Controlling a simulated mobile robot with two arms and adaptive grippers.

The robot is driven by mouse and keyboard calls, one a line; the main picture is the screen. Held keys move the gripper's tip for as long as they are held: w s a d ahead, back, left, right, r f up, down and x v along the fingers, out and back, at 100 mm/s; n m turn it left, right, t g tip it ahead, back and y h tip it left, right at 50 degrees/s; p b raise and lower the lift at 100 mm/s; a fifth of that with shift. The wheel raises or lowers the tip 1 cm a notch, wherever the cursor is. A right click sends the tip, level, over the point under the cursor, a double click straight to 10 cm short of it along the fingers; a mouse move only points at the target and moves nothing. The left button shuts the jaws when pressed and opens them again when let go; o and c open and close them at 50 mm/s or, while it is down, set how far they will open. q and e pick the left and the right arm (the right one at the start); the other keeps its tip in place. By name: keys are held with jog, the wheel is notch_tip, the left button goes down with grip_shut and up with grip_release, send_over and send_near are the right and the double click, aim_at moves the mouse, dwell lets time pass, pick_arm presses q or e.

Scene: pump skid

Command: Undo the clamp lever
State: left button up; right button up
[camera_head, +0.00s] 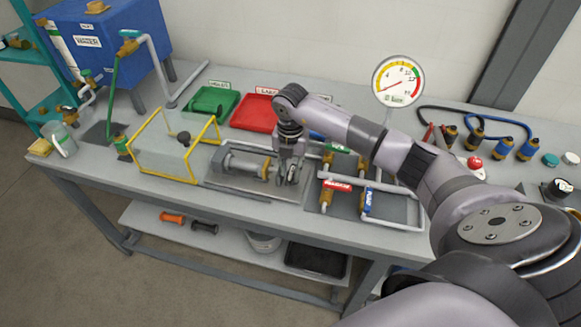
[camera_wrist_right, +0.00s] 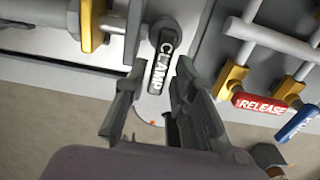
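The clamp lever (camera_wrist_right: 163,60) is a dark handle with white CLAMP lettering, seen in the right wrist view. It hangs from a round pivot and points toward my gripper. My right gripper (camera_wrist_right: 155,82) is open, with one finger on each side of the lever's lower end; I cannot tell whether either finger touches it. In the head view my right gripper (camera_head: 290,176) is over the right end of the grey clamp fixture (camera_head: 222,182), which bears a cylinder with a yellow ring. There the gripper largely hides the lever. My left gripper is not in view.
Right of the gripper stand pipes with a red RELEASE handle (camera_wrist_right: 262,105) and a blue handle (camera_wrist_right: 298,123). A yellow-framed clear guard (camera_head: 160,150) is to the left. Green (camera_head: 210,101) and red (camera_head: 254,112) trays lie behind. A pressure gauge (camera_head: 398,80) stands at the back.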

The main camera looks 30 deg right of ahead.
jog(key=shift+f, duration=0.5)
grip_shut()
